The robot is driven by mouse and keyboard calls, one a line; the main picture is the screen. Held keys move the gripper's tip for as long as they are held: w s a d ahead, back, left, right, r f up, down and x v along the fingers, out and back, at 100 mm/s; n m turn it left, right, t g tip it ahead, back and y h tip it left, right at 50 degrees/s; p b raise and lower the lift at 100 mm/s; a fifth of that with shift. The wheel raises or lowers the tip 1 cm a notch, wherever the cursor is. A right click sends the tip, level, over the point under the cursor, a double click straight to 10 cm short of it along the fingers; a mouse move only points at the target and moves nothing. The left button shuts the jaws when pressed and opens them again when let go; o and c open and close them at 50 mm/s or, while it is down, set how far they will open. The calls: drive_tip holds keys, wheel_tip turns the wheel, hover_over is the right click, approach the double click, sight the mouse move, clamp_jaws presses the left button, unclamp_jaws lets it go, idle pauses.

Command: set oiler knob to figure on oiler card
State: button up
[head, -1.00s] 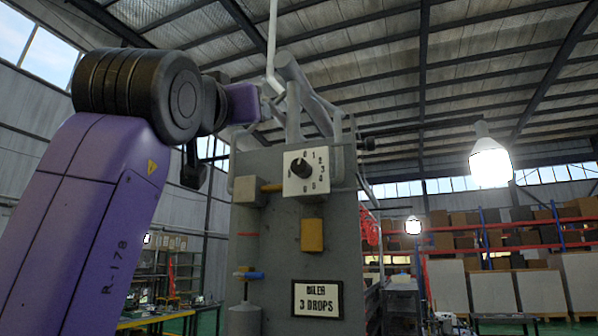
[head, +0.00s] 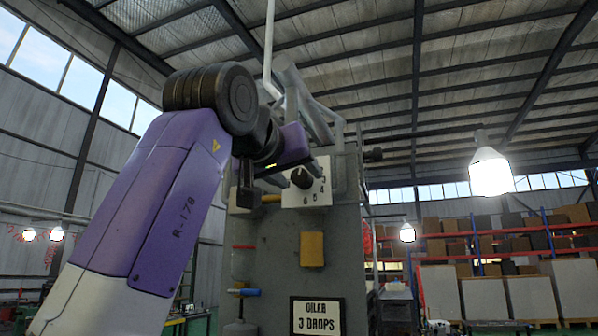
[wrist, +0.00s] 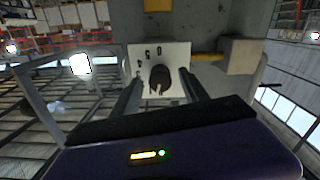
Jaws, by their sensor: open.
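The oiler knob (head: 300,177) is a dark round knob on a white dial plate (head: 318,192) with figures around it, high on a grey panel. The oiler card (head: 316,317) lower on the panel reads "OILER 3 DROPS". My gripper (wrist: 161,84) is open, its two dark fingers on either side of the knob (wrist: 160,76) in the wrist view. I cannot tell whether they reach past its face or touch it. The dial appears upside down there, and part is hidden by the gripper. The knob's setting is not clear. In the head view, my gripper covers the dial's upper left.
A yellow block (head: 312,249) sits on the panel below the dial. A yellow pipe and grey block (wrist: 243,57) lie beside the dial in the wrist view. Grey pipes (head: 312,108) rise above the panel. Shelves with boxes (head: 500,240) stand far behind at right.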

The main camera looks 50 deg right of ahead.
drive_tip(key=shift+x, duration=0.8)
clamp_jaws()
